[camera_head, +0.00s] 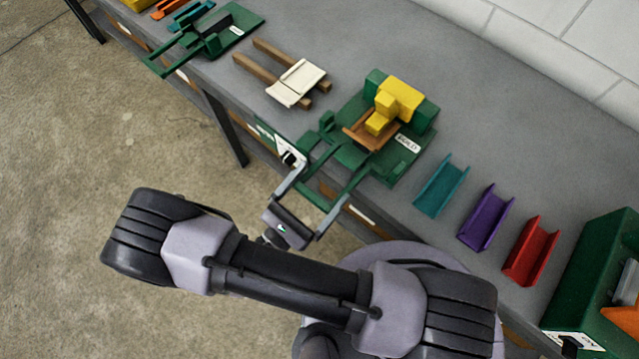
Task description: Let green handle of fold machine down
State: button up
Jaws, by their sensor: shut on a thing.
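The green fold machine (405,165) sits on the grey bench near the middle, with a yellow block (401,97) and a brown piece on it. The exact contact at the fingertips is partly hidden.
Teal (441,186), purple (487,218) and red (531,251) channels lie right of the machine. A green machine (600,290) stands at the right edge. Wooden bars with a cream sheet (297,82) and another green device (215,35) lie left. Open floor lies front left.

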jog(key=o, duration=1.7)
jog(key=shift+a, duration=0.1)
jog(key=shift+s, duration=0.15)
jog(key=v, duration=1.7)
jog(key=shift+s+a, duration=0.2)
jog(key=shift+s, duration=0.05)
